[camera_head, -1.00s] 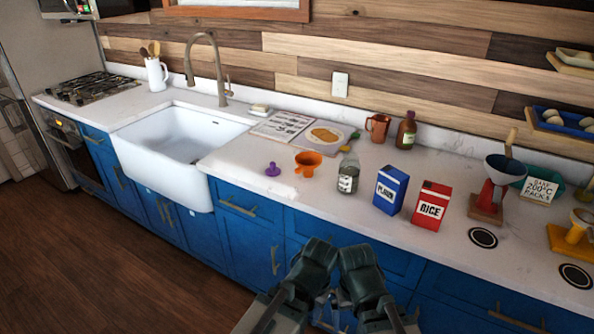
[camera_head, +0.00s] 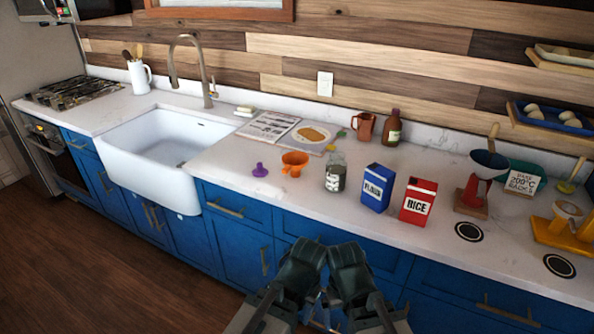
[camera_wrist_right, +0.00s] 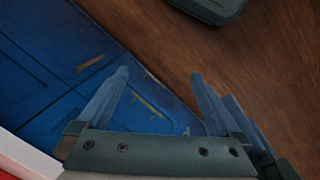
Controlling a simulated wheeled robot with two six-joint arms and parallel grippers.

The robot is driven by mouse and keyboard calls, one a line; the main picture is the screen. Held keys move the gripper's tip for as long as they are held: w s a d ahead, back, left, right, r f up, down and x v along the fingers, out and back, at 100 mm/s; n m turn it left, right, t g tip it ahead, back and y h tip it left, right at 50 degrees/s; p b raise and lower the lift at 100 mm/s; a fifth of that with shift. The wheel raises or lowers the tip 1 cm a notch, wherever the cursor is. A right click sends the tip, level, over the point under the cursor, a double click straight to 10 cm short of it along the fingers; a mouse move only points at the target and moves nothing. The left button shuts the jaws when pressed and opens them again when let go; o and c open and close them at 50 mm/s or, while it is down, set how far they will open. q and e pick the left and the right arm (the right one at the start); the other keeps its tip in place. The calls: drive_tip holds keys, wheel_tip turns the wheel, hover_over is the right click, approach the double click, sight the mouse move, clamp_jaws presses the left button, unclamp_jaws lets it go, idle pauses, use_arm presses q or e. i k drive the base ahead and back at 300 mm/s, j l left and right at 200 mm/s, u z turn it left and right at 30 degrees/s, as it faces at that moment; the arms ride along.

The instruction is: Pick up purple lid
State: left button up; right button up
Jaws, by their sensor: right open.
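The purple lid (camera_head: 260,170) is a small flat piece with a raised knob. It lies on the white counter (camera_head: 215,165), right of the sink and left of an orange cup-like piece (camera_head: 294,163). My right gripper (camera_wrist_right: 158,75) is open and empty in the right wrist view, hanging over the floor in front of the blue cabinets, well away from the lid. My two arms show at the bottom middle of the head view, below the counter's front edge. My left gripper is mostly hidden there, and its jaws cannot be made out.
A glass jar (camera_head: 335,173), a blue flour box (camera_head: 377,187) and a red rice box (camera_head: 418,201) stand right of the lid. An open book (camera_head: 272,126) lies behind it. The white sink (camera_head: 150,165) is to the left.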

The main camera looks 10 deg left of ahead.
sight(260, 172)
drive_tip(key=i+j+z, duration=0.15)
drive_tip(key=j, duration=0.25)
drive_tip(key=i+j+z, duration=0.15)
drive_tip(key=j, duration=0.3)
drive_tip(key=i+j+z, duration=0.1)
drive_tip(key=j, duration=0.35)
